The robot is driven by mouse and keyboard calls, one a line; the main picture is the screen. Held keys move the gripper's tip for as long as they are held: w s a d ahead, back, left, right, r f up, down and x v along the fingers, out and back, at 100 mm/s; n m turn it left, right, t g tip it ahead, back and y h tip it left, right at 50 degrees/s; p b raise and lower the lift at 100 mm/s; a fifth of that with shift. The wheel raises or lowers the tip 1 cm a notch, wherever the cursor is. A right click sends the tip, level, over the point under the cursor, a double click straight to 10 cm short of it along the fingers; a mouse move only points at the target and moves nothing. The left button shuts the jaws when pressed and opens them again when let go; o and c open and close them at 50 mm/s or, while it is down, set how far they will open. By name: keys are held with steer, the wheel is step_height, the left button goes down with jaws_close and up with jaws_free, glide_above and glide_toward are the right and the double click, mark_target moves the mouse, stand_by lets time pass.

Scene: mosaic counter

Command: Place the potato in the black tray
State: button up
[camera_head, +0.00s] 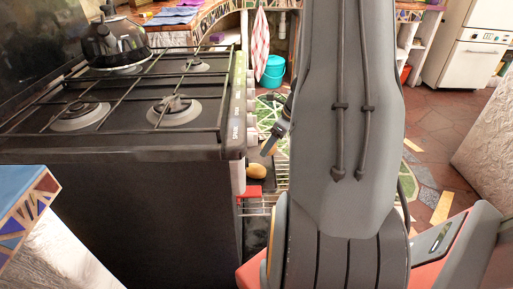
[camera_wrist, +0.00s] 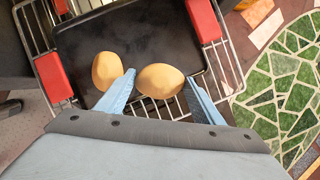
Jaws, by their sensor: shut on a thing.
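My gripper (camera_wrist: 160,79) is shut on a yellow-brown potato (camera_wrist: 162,80) in the wrist view, with one blue finger on each side. The black tray (camera_wrist: 140,35) lies beyond and beneath it. The held potato overlaps the tray's near part; I cannot tell whether it touches the tray. A second, similar potato (camera_wrist: 107,70) appears over the tray's left part, just left of the left finger. In the head view my gripper (camera_head: 270,145) is partly hidden by my arm. One potato (camera_head: 256,172) shows just below it; I cannot tell which of the two.
The tray is on a wire rack (camera_wrist: 230,62) with red pads (camera_wrist: 203,20) at its sides. In the head view the rack (camera_head: 258,207) is beside the black stove (camera_head: 130,200), which carries a kettle (camera_head: 116,42). Green mosaic floor (camera_wrist: 280,90) is at the right.

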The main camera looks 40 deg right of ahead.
steer(key=w, duration=0.1)
steer(key=w+a, duration=0.1)
steer(key=w, duration=0.1)
steer(key=w+a, duration=0.1)
steer(key=w, duration=0.1)
steer(key=shift+a, duration=0.15)
steer(key=shift+w+f+b, duration=0.1)
steer(key=shift+f+b, duration=0.6)
steer(key=shift+f, duration=1.05)
steer(key=shift+f, duration=0.1)
steer(key=shift+f, duration=0.1)
steer(key=o, duration=1.1)
steer(key=p+v, duration=0.3)
steer(key=v, duration=0.9)
steer(key=shift+r+p, duration=0.25)
steer(key=shift+p, duration=0.05)
